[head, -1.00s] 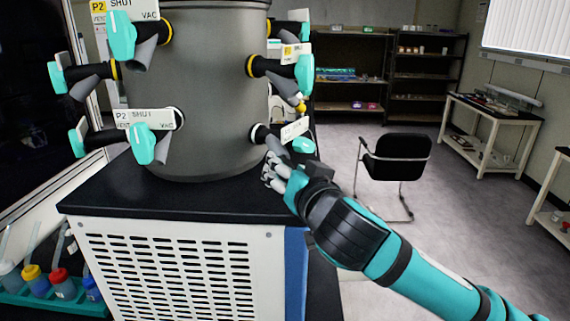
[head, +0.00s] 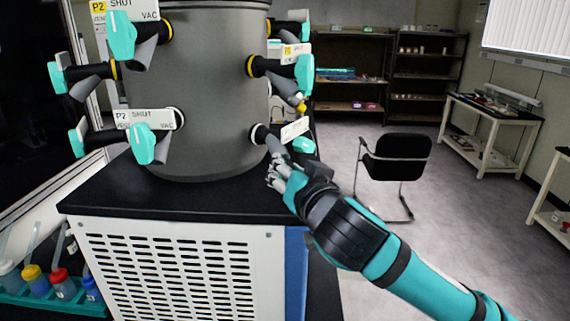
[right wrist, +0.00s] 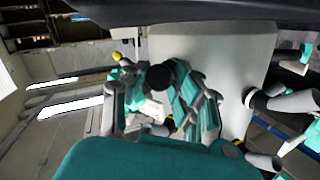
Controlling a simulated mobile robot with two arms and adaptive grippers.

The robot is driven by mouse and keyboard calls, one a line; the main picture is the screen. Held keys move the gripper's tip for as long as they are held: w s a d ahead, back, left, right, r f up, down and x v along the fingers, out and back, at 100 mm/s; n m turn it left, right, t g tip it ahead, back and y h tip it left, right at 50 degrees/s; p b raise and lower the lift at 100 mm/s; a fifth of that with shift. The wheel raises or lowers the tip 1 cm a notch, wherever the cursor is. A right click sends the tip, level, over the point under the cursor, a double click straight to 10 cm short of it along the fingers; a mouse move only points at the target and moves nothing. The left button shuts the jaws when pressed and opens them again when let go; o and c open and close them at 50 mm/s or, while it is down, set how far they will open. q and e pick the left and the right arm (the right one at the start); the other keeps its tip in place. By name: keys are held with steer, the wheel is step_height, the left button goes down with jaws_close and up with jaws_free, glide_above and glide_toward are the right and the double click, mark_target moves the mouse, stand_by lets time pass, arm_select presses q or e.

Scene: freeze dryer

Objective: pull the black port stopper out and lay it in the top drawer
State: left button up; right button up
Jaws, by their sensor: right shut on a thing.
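The black stopper (right wrist: 159,77) shows as a dark round piece between the fingers of my right gripper (right wrist: 158,88) in the right wrist view. The gripper is shut on it. In the head view my right gripper (head: 277,171) is just below the lower right port (head: 262,134) of the grey drum (head: 212,90), beside its grey outlet. The fingers hide the stopper there. I cannot tell whether the stopper is still partly in the outlet. No drawer can be made out. My left gripper is out of view.
Several ports with teal valve handles (head: 142,143) and white tags stick out around the drum. The drum stands on a black top (head: 130,195) over a white vented cabinet (head: 110,240). A black chair (head: 396,158) stands on open floor at right.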

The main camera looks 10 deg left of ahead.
jaws_close()
steer(key=shift+s+d+f, duration=0.15)
steer(key=shift+s+f, duration=0.15)
steer(key=shift+s, duration=0.05)
steer(key=shift+s+d+f+b, duration=0.15)
steer(key=shift+s+d+b, duration=0.2)
steer(key=shift+s+d, duration=0.3)
steer(key=shift+s+d+f+b, duration=0.15)
steer(key=shift+s+d+f, duration=0.2)
steer(key=shift+s, duration=0.35)
steer(key=shift+s+d+f+b, duration=0.15)
steer(key=shift+s+d, duration=0.25)
steer(key=shift+s, duration=0.25)
steer(key=shift+w+a+r+p, duration=0.3)
steer(key=shift+w+a, duration=0.1)
steer(key=shift+w, duration=0.2)
steer(key=shift+s, duration=0.1)
steer(key=shift+f+p+v, duration=0.15)
steer(key=shift+p+v, duration=0.05)
steer(key=shift+v, duration=1.2)
steer(key=shift+f+p+v, duration=0.15)
steer(key=shift+v, duration=1.25)
